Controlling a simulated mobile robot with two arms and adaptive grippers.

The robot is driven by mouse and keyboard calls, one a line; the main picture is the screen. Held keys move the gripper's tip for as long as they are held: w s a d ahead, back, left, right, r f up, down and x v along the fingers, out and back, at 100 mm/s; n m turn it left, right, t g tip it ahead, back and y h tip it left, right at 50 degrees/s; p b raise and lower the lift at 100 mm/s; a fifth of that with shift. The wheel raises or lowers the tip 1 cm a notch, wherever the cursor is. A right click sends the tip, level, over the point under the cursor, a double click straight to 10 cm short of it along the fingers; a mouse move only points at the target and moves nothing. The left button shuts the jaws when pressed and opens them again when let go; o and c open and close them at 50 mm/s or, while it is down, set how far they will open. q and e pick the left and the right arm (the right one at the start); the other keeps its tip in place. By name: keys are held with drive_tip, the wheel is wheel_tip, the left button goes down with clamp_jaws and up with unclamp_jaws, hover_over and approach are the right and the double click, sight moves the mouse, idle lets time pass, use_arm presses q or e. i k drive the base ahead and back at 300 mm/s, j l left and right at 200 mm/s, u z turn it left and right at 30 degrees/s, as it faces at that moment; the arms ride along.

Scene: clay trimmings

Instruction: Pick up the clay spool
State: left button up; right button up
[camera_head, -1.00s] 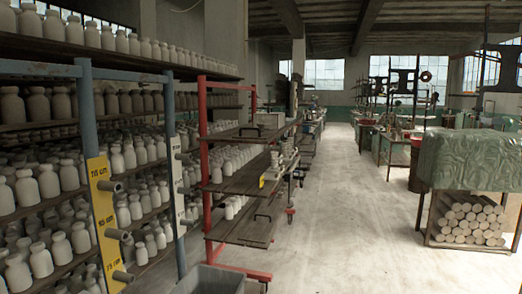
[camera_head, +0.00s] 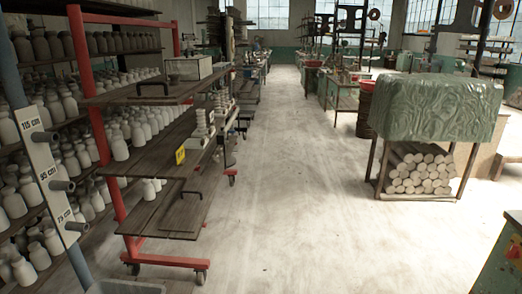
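I cannot single out a clay spool for certain. Small pale stacked pieces (camera_head: 202,122) stand on the middle shelf of a red-framed cart (camera_head: 98,130), but they are too small to tell what they are. Pale clay cylinders (camera_head: 415,172) lie stacked, ends facing me, in a wooden stand under a green cover at the right. Neither of my grippers is in view.
Racks of pale bottles (camera_head: 68,105) fill the left, beside a post with a height scale (camera_head: 42,160). A glass-sided box (camera_head: 188,68) sits on the cart's top shelf. The green cover (camera_head: 437,105) bulges at right. The central floor (camera_head: 280,190) is clear.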

sight(174, 82)
drive_tip(key=i+u, duration=0.1)
drive_tip(key=i, duration=0.55)
drive_tip(key=i+l+u, duration=0.15)
drive_tip(key=i, duration=0.5)
drive_tip(key=i+l+u, duration=0.1)
drive_tip(key=i, duration=0.5)
drive_tip(key=l, duration=0.05)
